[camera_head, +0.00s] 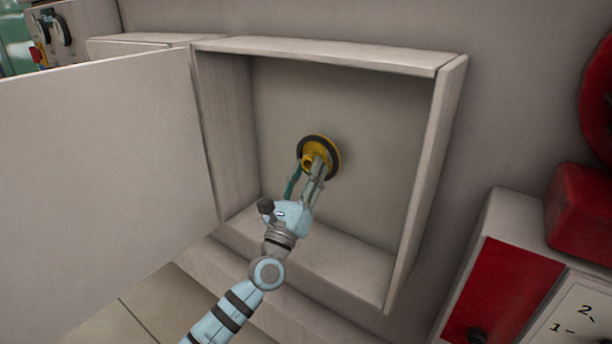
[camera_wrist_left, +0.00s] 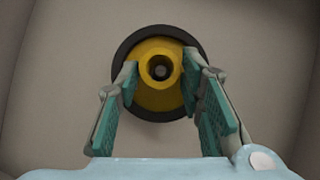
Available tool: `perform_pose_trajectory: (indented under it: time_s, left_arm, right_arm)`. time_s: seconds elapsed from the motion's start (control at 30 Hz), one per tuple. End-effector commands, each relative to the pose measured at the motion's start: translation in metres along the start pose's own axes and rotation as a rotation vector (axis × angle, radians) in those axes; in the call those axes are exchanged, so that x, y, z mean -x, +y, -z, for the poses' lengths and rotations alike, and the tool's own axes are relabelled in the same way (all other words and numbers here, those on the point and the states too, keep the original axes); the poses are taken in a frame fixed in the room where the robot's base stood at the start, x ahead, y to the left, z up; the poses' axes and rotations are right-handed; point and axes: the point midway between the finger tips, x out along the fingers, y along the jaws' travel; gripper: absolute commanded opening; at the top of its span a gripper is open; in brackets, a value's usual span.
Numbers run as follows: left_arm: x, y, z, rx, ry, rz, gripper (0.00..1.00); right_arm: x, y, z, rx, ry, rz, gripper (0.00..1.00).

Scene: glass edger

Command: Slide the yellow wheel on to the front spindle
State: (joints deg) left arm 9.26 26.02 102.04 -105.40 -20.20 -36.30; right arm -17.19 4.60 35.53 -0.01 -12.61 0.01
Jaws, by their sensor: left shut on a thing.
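The yellow wheel (camera_head: 322,146) with a dark grey rim is inside an open box-like housing, in front of its back wall. In the left wrist view the wheel (camera_wrist_left: 158,97) faces me, with a round hub and a central hole. Something grey shows in the hole; I cannot tell whether it is the end of the front spindle. My left gripper (camera_head: 311,167) reaches into the housing and is shut on the wheel's hub, with one finger on each side in the left wrist view (camera_wrist_left: 160,80). The wheel hides what is behind it. My right gripper is out of view.
The housing (camera_head: 452,120) has side walls, a top and a bottom ledge around the wheel. An open white door panel (camera_head: 95,170) stands at its left. A red and white cabinet (camera_head: 505,290) and a red object (camera_head: 580,215) are at the right.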

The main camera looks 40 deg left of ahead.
Motion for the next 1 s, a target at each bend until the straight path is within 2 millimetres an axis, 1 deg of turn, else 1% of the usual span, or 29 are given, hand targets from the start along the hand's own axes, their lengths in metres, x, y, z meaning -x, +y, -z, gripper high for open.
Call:
perform_pose_trajectory:
  time_s: [1.0]
  left_arm:
    - [-0.021, 0.000, 0.014, 0.000, -0.001, 0.000, 0.00]
  right_arm:
    - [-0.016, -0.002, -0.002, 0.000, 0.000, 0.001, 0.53]
